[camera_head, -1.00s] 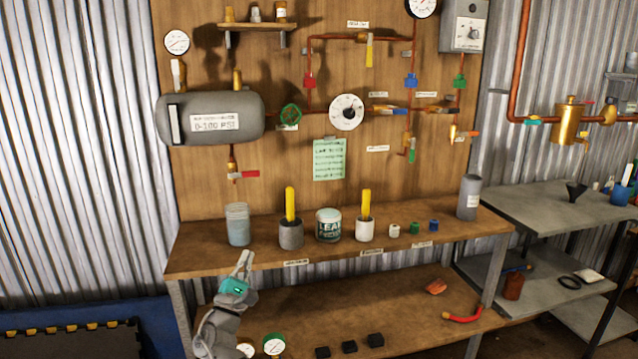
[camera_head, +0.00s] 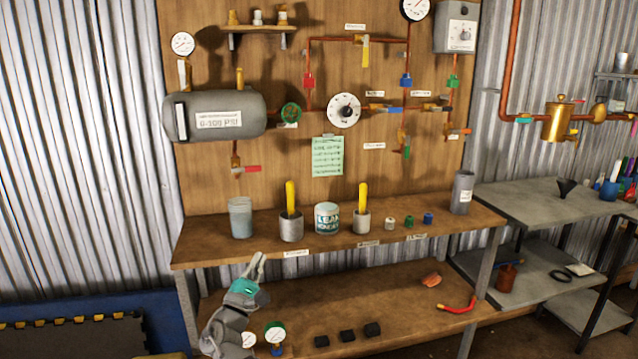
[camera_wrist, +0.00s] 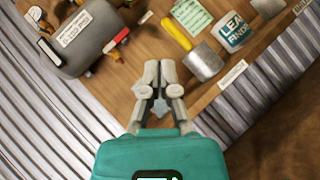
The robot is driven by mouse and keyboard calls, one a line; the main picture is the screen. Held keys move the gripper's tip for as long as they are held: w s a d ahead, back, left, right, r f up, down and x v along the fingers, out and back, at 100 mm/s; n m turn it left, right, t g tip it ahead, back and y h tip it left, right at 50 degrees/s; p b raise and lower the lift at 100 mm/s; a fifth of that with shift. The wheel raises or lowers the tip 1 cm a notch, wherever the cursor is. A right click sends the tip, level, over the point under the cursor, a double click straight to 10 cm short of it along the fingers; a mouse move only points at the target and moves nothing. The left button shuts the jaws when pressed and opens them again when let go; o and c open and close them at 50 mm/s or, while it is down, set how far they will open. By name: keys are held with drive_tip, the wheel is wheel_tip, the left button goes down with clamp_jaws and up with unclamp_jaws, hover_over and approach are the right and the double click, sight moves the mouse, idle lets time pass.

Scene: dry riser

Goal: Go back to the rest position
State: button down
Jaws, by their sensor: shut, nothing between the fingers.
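My gripper (camera_head: 257,268) is in front of the workbench's left part, below the upper bench top (camera_head: 340,243) in the picture and in front of the gap above the lower shelf. Its fingers are together and hold nothing. In the wrist view my gripper (camera_wrist: 158,78) shows shut, with the bench edge and the wooden back panel behind it. No object touches the fingers in either view.
The bench top holds a grey-blue jar (camera_head: 241,217), a white tub (camera_head: 327,218) and cups with yellow handles. The lower shelf (camera_head: 400,310) holds gauges, black blocks and a red-handled piece (camera_head: 457,305). A grey tank (camera_head: 222,114) hangs above. A grey side table (camera_head: 535,210) stands at right.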

drive_tip(key=d+f+m+g+h, duration=0.2)
drive_tip(key=d+f+m+g, duration=0.45)
drive_tip(key=d, duration=0.55)
drive_tip(key=d+f+m+g+h, duration=0.1)
drive_tip(key=d+f+m+g, duration=0.6)
drive_tip(key=d, duration=0.5)
drive_tip(key=s+d+f+m+g+y, duration=0.4)
drive_tip(key=s+f+g+y, duration=0.1)
drive_tip(key=s+f+y, duration=0.15)
drive_tip(key=s+d+f+m+g+y, duration=0.35)
drive_tip(key=s+f+y, duration=0.2)
drive_tip(key=f, duration=0.25)
wheel_tip(320, 180, up, 26)
drive_tip(key=p, duration=2.6)
drive_tip(key=shift+a+m+g, duration=0.2)
drive_tip(key=shift+m+g, duration=0.1)
drive_tip(key=shift+m, duration=0.1)
